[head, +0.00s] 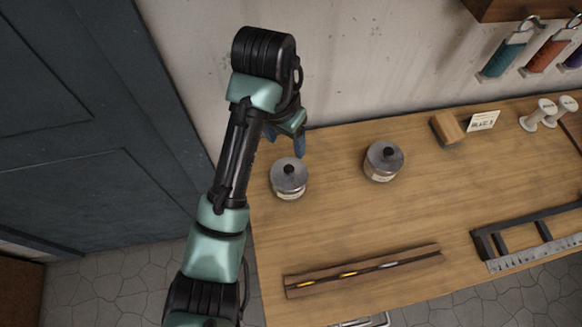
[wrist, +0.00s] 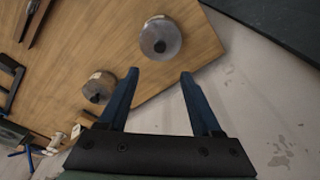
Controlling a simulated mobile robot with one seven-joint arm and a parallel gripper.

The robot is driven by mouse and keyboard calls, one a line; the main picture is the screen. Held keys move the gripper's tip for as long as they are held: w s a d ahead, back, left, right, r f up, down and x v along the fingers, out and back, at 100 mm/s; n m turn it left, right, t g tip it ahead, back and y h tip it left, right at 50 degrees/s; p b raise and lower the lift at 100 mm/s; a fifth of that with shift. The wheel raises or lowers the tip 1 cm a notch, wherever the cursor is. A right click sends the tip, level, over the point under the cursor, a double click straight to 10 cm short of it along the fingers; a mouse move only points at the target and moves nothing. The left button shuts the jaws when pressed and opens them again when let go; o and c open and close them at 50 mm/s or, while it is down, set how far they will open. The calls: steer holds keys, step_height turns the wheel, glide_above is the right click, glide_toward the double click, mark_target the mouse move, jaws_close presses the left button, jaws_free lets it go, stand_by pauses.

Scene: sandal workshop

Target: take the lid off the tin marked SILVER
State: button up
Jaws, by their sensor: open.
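Two round tins with grey metal lids and black knobs stand on the wooden table. The left tin (head: 289,191) is near the table's left edge, its lid (head: 285,171) on; the right tin (head: 380,174) stands farther right, its lid (head: 377,158) also on. Both have pale labels too small to read, so I cannot tell which says SILVER. In the wrist view the left tin (wrist: 160,40) is beyond the fingertips and the right tin (wrist: 98,88) is left of the fingers. My gripper (head: 285,146) is open and empty, just behind the left tin, with blue fingers (wrist: 159,76).
A wooden strip (head: 362,271) with small metallic pieces lies at the table's front. A black frame with a ruler (head: 535,254) is at the right. A wooden block (head: 446,128), a card (head: 483,121) and white spools (head: 538,115) stand at the back. The wall is close behind.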

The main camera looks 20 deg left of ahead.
steer(key=b, duration=0.2)
glide_above(289, 169)
step_height(289, 169, down, 6)
steer(key=shift+s+a+r, duration=0.1)
steer(key=shift+r, duration=0.15)
step_height(289, 169, down, 5)
steer(key=shift+s+p, duration=0.1)
steer(key=shift+p, duration=0.75)
steer(key=shift+f, duration=0.5)
jaws_close()
